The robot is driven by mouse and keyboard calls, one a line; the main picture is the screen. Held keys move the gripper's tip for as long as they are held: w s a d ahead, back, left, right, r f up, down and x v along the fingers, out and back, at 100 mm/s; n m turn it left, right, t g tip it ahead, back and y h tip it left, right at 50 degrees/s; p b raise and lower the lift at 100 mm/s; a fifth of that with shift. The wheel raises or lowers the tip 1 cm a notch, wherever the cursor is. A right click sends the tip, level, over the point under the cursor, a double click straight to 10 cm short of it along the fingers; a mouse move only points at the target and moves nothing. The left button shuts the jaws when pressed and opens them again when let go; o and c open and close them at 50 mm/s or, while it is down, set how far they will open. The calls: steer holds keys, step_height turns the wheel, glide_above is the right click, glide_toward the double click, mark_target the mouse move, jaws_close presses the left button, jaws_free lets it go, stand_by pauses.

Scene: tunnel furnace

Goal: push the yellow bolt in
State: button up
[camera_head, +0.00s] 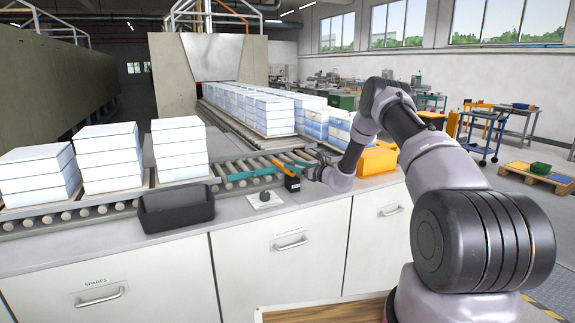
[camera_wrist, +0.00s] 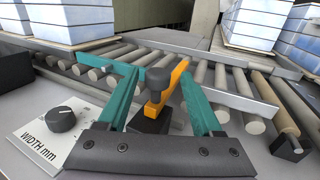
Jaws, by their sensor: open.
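The yellow bolt (camera_wrist: 180,78) is an orange-yellow bar, slanting in the wrist view, with a dark round knob (camera_wrist: 158,79) beside it. It rises by a black block (camera_wrist: 149,126). My gripper (camera_wrist: 160,85) is open, its two teal fingers spread left and right of the bolt and knob. I see no finger closed on either. In the head view the bolt (camera_head: 283,167) is a small orange bar by the black block (camera_head: 292,184), with my gripper (camera_head: 270,170) at it. How far the bolt sits in is unclear.
A width dial (camera_wrist: 62,119) on a white plate is left of the block. The roller conveyor (camera_head: 105,207) runs behind, carrying white stacks (camera_head: 180,148) and blue-white stacks (camera_head: 270,115). A dark bin (camera_head: 176,207) and an orange bin (camera_head: 378,160) stand on the counter.

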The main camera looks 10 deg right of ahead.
steer(key=v, duration=0.5)
steer(key=shift+s+d, duration=0.2)
steer(key=shift+s, duration=0.1)
steer(key=s+a+r+n+g+y, duration=0.1)
steer(key=s+a+r+n+g, duration=0.25)
steer(key=r, duration=0.45)
steer(key=s+a+r+n+g+y, duration=0.1)
steer(key=s+a+r+n+g, duration=0.3)
steer(key=r, duration=0.4)
steer(key=s+a+r+n+g+h, duration=0.2)
steer(key=s+r+n, duration=0.5)
steer(key=s+r, duration=0.5)
steer(key=s+d+r+n+t+h, duration=0.1)
steer(key=s+d+n+h, duration=0.2)
steer(key=s, duration=0.7)
steer(key=s+d+r+n+t+h, duration=0.1)
steer(key=s+d, duration=0.4)
steer(key=s, duration=0.6)
steer(key=s+d+r+n+t+h, duration=0.1)
steer(key=s+d+r+n+h, duration=0.2)
steer(key=s, duration=0.7)
steer(key=d+n+h, duration=0.1)
steer(key=n+h, duration=0.1)
steer(key=shift+s+r+h, duration=0.15)
steer(key=shift+s+h, duration=0.15)
steer(key=shift+s, duration=0.1)
